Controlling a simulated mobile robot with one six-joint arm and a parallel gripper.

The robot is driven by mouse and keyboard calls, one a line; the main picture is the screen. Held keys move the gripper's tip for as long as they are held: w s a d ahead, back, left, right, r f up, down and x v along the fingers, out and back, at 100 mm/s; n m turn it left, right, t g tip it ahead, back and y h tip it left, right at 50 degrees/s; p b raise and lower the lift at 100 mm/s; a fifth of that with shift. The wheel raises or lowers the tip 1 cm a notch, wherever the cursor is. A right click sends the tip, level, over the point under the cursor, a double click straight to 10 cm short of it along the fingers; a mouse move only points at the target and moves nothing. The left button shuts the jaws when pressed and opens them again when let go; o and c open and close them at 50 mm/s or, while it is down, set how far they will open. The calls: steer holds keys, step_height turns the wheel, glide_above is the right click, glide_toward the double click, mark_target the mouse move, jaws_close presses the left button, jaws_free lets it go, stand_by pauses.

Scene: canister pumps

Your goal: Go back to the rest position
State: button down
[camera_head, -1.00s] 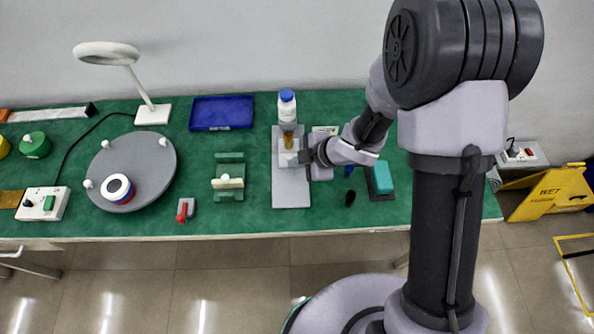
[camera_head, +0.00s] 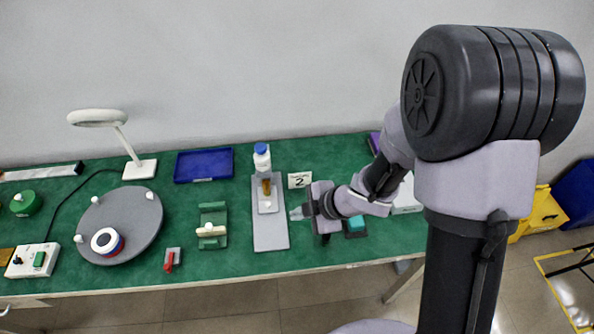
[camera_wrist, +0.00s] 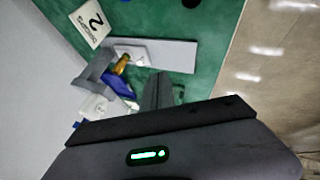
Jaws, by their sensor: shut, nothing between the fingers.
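My gripper (camera_head: 296,213) is shut and empty. It hangs over the green table, just right of the grey plate (camera_head: 270,232) and apart from it. On the plate stands an amber vial (camera_head: 267,187) on a small white base. A white bottle with a blue cap (camera_head: 262,158) stands at the plate's far end. In the wrist view, my shut fingers (camera_wrist: 158,78) point toward the plate (camera_wrist: 175,56), and the amber vial (camera_wrist: 122,64) shows to their left. My arm comes in from the right and hides part of the table.
A card marked 2 (camera_head: 299,180) stands behind my gripper. A teal block (camera_head: 355,225) lies close to its right. A green fixture (camera_head: 212,225), red-handled part (camera_head: 169,261), blue tray (camera_head: 203,166), grey turntable (camera_head: 140,215) and lamp (camera_head: 135,160) are to the left.

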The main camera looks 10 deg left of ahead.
steer(key=w+d+r+m+t+h+b, duration=0.1)
steer(key=w+d+r+m+t+h, duration=0.2)
steer(key=d+r+m, duration=0.4)
steer(key=w+d+r+m+t+h+b, duration=0.1)
steer(key=w+d+r+m+t+h, duration=0.15)
steer(key=d+r+m, duration=0.4)
steer(key=s+d+r+m+g+h+b, duration=0.1)
steer(key=s+d+r+m, duration=0.25)
steer(key=s, duration=0.25)
steer(key=s+d+r+m+g+h, duration=0.1)
steer(key=s+d+r+m, duration=0.15)
steer(key=s+m, duration=0.3)
steer(key=s+a+r+m+y, duration=0.1)
steer(key=s+a+m, duration=0.3)
steer(key=s, duration=0.4)
steer(key=shift+s+a+r+y, duration=0.35)
steer(key=shift+a+y, duration=0.45)
steer(key=shift+y, duration=0.05)
steer(key=shift+g, duration=0.25)
